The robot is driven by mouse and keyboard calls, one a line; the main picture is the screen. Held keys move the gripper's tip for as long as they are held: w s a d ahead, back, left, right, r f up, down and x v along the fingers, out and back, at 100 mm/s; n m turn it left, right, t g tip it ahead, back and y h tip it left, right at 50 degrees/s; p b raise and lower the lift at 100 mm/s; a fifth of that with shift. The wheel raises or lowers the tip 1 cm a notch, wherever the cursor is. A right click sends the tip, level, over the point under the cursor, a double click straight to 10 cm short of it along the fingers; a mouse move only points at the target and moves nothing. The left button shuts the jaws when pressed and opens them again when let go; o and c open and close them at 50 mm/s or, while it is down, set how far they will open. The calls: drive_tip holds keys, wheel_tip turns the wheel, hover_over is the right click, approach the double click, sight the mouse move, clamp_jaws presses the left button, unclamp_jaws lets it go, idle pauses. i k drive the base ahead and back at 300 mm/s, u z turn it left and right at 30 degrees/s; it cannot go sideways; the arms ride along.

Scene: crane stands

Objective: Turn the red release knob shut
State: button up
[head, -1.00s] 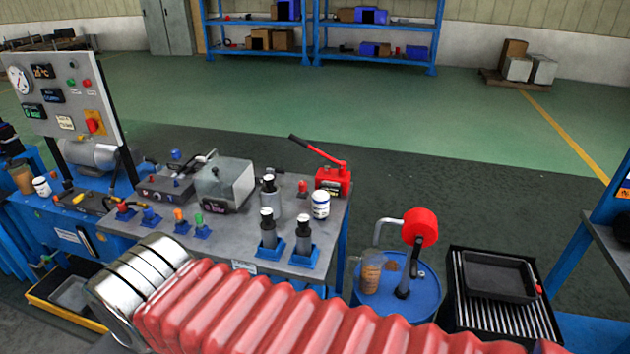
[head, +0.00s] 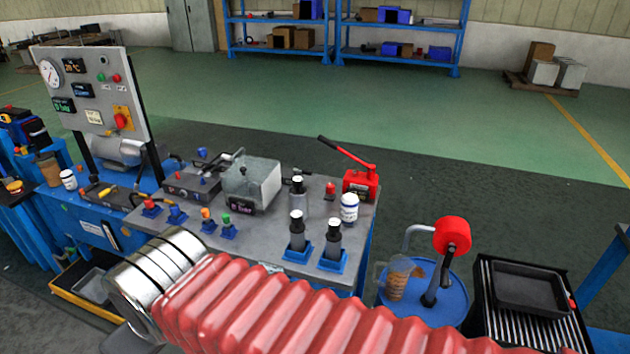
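A small red knob (head: 330,189) stands on the grey bench top, just left of the red hand pump (head: 361,184). It is small in the picture, and I cannot tell how far it is turned or whether it is the release knob. The pump's red lever with a black grip slants up to the left. My arm, with a red ribbed sleeve and a silver cuff, crosses the foreground below the bench. My gripper is not in view.
The grey bench (head: 272,232) holds a clear-covered box (head: 252,185), a white jar (head: 349,208), dark cylinders in blue holders and coloured fittings. A control panel (head: 93,95) stands at left. A blue drum (head: 452,302) and black tray (head: 530,289) are at right.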

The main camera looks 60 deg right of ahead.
sight(329, 188)
drive_tip(key=i, duration=0.85)
drive_tip(key=z, duration=0.05)
